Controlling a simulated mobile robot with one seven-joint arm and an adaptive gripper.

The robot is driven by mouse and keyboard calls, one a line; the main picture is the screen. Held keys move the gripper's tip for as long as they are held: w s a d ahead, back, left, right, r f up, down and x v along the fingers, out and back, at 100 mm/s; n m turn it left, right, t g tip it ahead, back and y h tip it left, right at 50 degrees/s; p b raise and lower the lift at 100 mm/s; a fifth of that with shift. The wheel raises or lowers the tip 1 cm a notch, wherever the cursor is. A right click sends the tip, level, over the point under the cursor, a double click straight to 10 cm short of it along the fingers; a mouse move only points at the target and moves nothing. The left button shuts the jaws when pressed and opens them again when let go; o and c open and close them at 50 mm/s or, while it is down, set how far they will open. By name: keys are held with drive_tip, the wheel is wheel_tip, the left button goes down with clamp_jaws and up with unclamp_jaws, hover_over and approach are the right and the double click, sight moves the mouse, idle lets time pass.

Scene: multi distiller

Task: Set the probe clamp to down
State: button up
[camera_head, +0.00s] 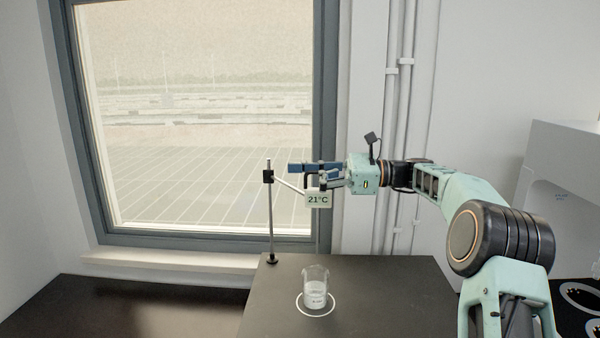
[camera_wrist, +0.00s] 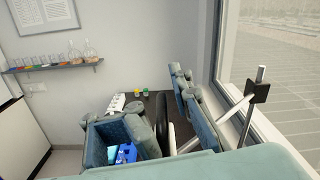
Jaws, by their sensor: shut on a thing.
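The probe clamp is raised on a thin metal stand (camera_head: 271,225). Its black block (camera_head: 268,176) sits near the top of the rod, and a pale arm slants from it to a display (camera_head: 318,199) reading 21°C. A thin probe hangs below the display, above a glass beaker (camera_head: 316,286) with pale contents. My gripper (camera_head: 312,174) is at the display, shut on the clamp's dark handle (camera_wrist: 180,128), which shows between the fingers in the wrist view. The black block also shows there (camera_wrist: 258,92). The exact finger contact is partly hidden.
The beaker stands inside a white ring on the dark bench (camera_head: 390,300). A window (camera_head: 200,120) is behind the stand. A white machine (camera_head: 560,190) is at the right. A shelf (camera_wrist: 55,67) with flasks shows in the wrist view.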

clamp_jaws()
drive_tip(key=shift+r, duration=0.15)
wheel_tip(320, 180, down, 14)
drive_tip(key=b, duration=0.2)
drive_tip(key=shift+r+b, duration=0.15)
drive_tip(key=shift+b, duration=0.25)
drive_tip(key=shift+o, duration=1.3)
unclamp_jaws()
drive_tip(key=shift+w, duration=0.2)
drive_tip(key=shift+o, duration=0.6)
drive_tip(key=shift+s, duration=0.1)
